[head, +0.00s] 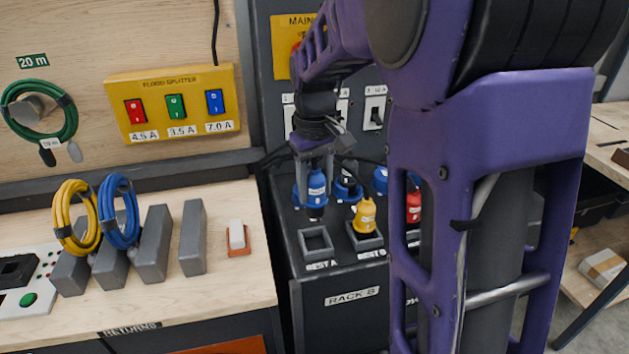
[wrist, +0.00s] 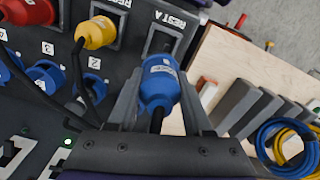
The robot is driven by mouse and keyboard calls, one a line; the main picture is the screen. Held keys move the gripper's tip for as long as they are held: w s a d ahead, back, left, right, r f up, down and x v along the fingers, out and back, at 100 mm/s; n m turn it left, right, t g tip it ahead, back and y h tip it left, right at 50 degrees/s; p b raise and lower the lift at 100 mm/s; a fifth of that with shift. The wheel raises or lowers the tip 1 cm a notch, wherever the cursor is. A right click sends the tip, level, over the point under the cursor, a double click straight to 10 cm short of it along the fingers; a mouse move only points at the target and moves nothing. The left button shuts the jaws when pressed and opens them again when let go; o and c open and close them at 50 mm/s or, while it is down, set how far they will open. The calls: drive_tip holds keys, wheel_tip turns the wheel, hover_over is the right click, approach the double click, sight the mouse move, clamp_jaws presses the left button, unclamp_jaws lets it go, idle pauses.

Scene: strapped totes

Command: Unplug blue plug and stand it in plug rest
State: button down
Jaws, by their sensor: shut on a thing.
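My gripper (head: 315,190) is shut on the blue plug (head: 316,184) and holds it upright, pins down, clear of the sockets. In the wrist view the blue plug (wrist: 158,84) sits between the fingers of my gripper (wrist: 157,90), its dark cable running back toward the wrist. The square plug rest marked REST A (head: 316,242) is empty, just below and in front of the plug in the head view. It also shows in the wrist view (wrist: 169,35), beyond the plug.
A yellow plug (head: 365,214) stands in the adjacent rest, and a red plug (head: 413,207) stands further right. Blue sockets (head: 347,186) with cables line the rack behind. The bench (head: 225,290) at left holds grey blocks and coiled cables. My arm covers the right middle.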

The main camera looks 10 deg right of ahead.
sight(315, 210)
drive_tip(key=shift+f+b, duration=1.75)
drive_tip(key=shift+f, duration=1.3)
drive_tip(key=shift+f+b, duration=0.95)
drive_tip(key=shift+f, duration=0.65)
drive_tip(key=shift+c, duration=1.2)
unclamp_jaws()
drive_tip(key=shift+r, duration=0.15)
